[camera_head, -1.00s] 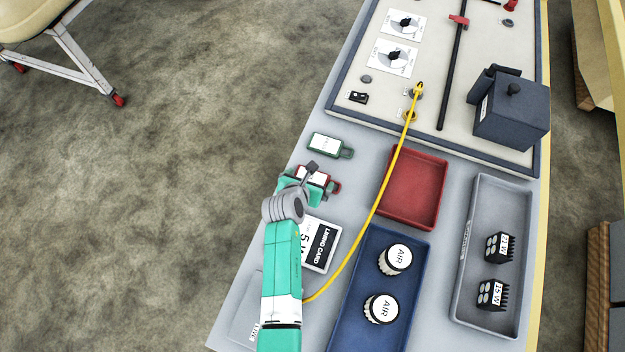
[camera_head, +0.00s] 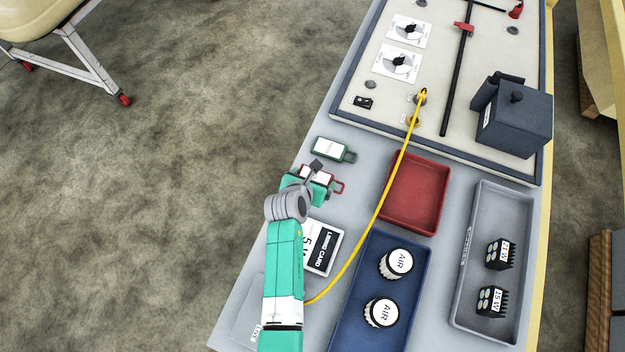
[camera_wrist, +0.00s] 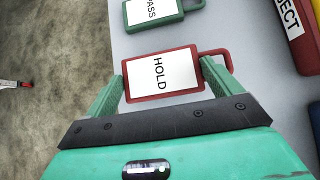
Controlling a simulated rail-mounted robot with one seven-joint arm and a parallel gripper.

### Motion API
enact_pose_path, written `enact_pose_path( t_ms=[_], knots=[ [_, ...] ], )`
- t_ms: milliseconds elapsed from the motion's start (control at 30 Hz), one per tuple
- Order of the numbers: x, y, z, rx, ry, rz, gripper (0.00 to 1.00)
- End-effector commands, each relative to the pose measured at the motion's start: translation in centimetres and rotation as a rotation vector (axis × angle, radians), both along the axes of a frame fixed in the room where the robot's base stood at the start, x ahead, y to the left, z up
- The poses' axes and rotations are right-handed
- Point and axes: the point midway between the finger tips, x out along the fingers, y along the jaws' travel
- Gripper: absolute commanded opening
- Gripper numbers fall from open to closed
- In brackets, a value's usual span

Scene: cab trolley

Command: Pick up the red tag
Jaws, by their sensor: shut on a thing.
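The red tag (camera_wrist: 162,74) has a white label reading HOLD and a loop handle at its right end in the wrist view. My gripper (camera_wrist: 163,88) is shut on it, with one green finger at each short end. In the head view the red tag (camera_head: 334,184) is mostly hidden under my gripper (camera_head: 314,184), with its red loop showing to the right. I cannot tell whether the tag touches the tabletop.
A green tag (camera_head: 330,149) marked PASS lies just beyond. A red tray (camera_head: 441,178) is to the right, with a blue tray (camera_head: 367,243) and a grey tray (camera_head: 464,270). A yellow cable (camera_head: 379,200) crosses the table (camera_head: 372,155). A lining card (camera_head: 323,250) lies nearer.

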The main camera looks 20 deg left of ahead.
Motion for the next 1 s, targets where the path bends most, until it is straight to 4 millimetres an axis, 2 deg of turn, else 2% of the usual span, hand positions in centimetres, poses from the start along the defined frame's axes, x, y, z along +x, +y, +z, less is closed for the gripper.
enact_pose_path(
  t_ms=[33, 167, 500, 600, 733, 1000],
  knots=[
    [0.0, 0.0, 1.2, 0.002, -0.003, 0.0, 0.68],
    [-2.6, -0.7, 1.2, 0.001, 0.002, -0.001, 0.68],
    [-11.7, -2.9, 2.0, 0.001, 0.002, 0.0, 0.68],
    [-13.6, -3.5, 2.2, 0.0, 0.001, 0.0, 0.68],
    [-15.0, -3.9, 2.2, 0.0, 0.0, 0.0, 0.68],
    [-15.5, -4.0, 2.2, -0.001, -0.002, 0.001, 0.68]
  ],
)
